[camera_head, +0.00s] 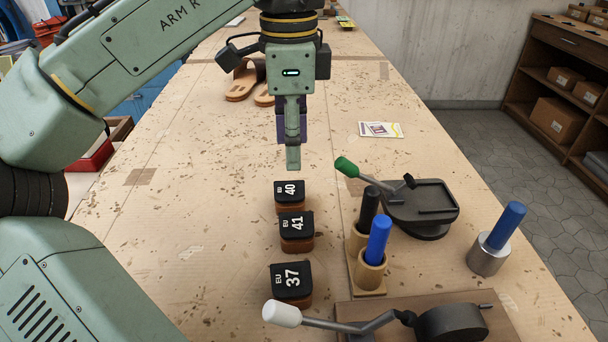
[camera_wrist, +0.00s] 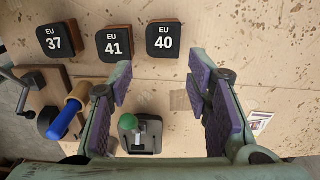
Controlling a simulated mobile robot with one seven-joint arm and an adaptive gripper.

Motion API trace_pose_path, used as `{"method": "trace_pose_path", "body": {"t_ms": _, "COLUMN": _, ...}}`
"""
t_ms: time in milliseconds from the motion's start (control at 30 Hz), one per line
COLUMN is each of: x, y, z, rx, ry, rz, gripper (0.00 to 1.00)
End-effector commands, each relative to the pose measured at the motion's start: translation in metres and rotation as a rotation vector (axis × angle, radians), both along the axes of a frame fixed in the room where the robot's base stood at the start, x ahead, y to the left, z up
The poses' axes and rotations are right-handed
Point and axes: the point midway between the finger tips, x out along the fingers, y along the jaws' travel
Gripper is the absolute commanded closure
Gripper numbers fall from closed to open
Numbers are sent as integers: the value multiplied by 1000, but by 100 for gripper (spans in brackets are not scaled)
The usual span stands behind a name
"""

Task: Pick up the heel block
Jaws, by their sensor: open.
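Three heel blocks, brown with black labelled tops, stand in a row on the workbench (camera_head: 215,215): EU 40 (camera_head: 289,197), EU 41 (camera_head: 296,232) and EU 37 (camera_head: 291,282). In the wrist view, EU 37 (camera_wrist: 56,40), EU 41 (camera_wrist: 115,44) and EU 40 (camera_wrist: 163,40) lie along the top. My gripper (camera_head: 293,165) points down above the bench, just beyond EU 40 in the head view. In the wrist view its purple-padded fingers (camera_wrist: 163,75) are spread apart with nothing between them. No block is hidden.
Right of the blocks are a green-handled lever tool (camera_head: 420,205), a wooden holder (camera_head: 369,273) with blue and black handles, a white-handled lever tool (camera_head: 450,322) and a blue-topped metal cylinder (camera_head: 488,259). Sandals (camera_head: 241,84) and a card (camera_head: 381,129) lie farther back. The bench left of the blocks is clear.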

Motion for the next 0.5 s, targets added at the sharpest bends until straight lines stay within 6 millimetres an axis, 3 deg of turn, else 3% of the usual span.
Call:
{"method": "trace_pose_path", "body": {"t_ms": 167, "x": -1, "y": 1, "z": -8, "rx": 2, "ry": 8, "rz": -1, "gripper": 55}}
{"method": "trace_pose_path", "body": {"t_ms": 500, "x": -1, "y": 1, "z": -54, "rx": 1, "ry": 5, "rz": -2, "gripper": 55}}
